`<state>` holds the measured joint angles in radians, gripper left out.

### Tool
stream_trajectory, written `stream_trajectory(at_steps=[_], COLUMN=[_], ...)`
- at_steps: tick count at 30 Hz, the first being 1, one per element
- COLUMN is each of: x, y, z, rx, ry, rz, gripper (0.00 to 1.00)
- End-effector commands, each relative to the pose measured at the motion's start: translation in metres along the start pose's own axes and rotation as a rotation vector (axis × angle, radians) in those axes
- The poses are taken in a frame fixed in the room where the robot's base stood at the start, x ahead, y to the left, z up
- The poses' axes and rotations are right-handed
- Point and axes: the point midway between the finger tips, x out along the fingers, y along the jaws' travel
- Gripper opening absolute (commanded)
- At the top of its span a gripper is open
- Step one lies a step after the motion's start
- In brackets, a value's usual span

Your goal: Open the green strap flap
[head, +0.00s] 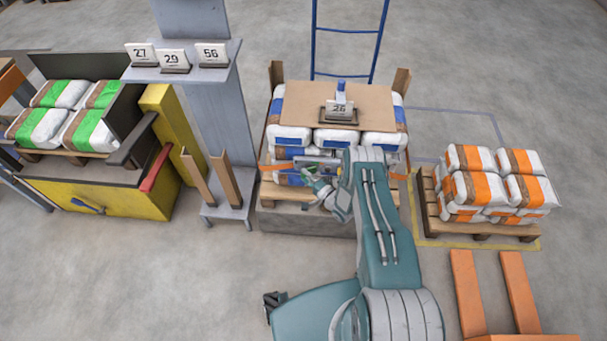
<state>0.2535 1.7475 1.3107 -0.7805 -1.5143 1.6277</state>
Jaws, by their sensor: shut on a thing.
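The green strap flap (310,171) shows as a small green piece at the front of the middle pallet stack, below its top layer of bags. My gripper (315,182) is at the flap and shut on it, seen small from behind. My arm comes in from the lower right and hides part of the stack's front. The stack (290,136) is of white bags with blue bands, with a brown sheet (300,102) on top. An orange strap (274,167) shows on its left side. How far the flap is folded is too small to tell.
A grey column (230,125) with number signs stands left of the stack. Further left is a yellow machine (120,208) with green-banded bags. A pallet of orange-banded bags (497,185) stands right, with orange forks (469,290) in front. Floor at lower left is clear.

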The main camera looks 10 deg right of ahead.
Motion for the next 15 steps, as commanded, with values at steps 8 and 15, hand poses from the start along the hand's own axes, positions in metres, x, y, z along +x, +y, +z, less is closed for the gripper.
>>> stream_trajectory(at_steps=[8, 15], x=[-0.013, -0.017], y=[0.004, 0.004], z=[-0.001, -0.001], rx=[0.004, 0.005], ry=[-0.184, -0.277], rz=[0.011, 0.012], gripper=[0.15, 0.15])
